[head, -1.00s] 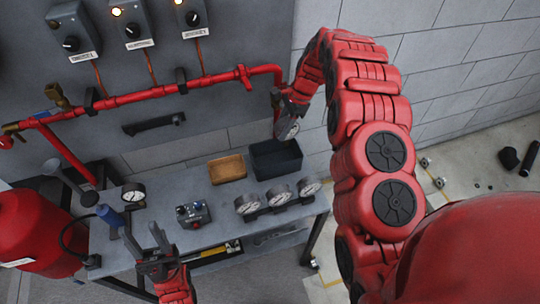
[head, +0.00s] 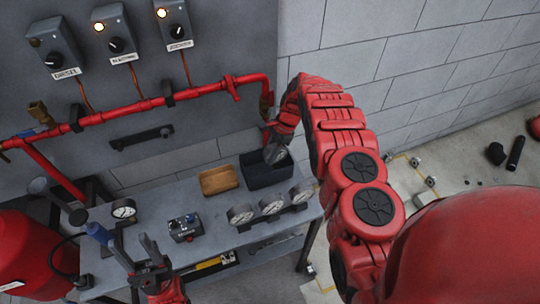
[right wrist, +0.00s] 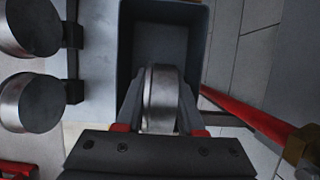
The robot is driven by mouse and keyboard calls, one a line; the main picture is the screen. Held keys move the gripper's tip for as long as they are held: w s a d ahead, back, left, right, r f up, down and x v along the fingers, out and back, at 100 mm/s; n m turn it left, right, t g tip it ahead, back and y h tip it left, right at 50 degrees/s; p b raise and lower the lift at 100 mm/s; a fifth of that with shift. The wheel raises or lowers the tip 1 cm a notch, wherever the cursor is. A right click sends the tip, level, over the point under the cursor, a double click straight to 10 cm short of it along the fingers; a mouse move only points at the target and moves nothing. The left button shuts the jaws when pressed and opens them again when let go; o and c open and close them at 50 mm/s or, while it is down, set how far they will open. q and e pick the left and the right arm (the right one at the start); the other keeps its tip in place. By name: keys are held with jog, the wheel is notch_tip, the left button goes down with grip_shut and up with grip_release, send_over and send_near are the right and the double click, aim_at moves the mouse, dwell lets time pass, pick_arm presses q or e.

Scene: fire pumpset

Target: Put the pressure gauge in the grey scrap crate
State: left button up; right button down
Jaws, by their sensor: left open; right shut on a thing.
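My right gripper (head: 277,150) is shut on a round pressure gauge (right wrist: 163,98) with a metal rim, seen edge-on between the fingers in the right wrist view. In the head view the gauge (head: 279,155) hangs at the mouth of the dark grey crate (head: 268,180), at the back right of the bench. The crate's open inside (right wrist: 160,42) shows beyond the gauge in the right wrist view and looks empty where visible. I cannot tell whether the gauge is below the rim. My left gripper (head: 134,248) is open and empty near the bench's front left.
A wooden tray (head: 219,180) stands left of the crate. A red pipe (head: 190,92) runs along the wall behind.

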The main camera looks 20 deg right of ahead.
jog(key=shift+f, duration=0.8)
jog(key=shift+f, duration=0.15)
jog(key=c, duration=1)
grip_release()
jog(key=shift+f, duration=0.1)
jog(key=o, duration=0.5)
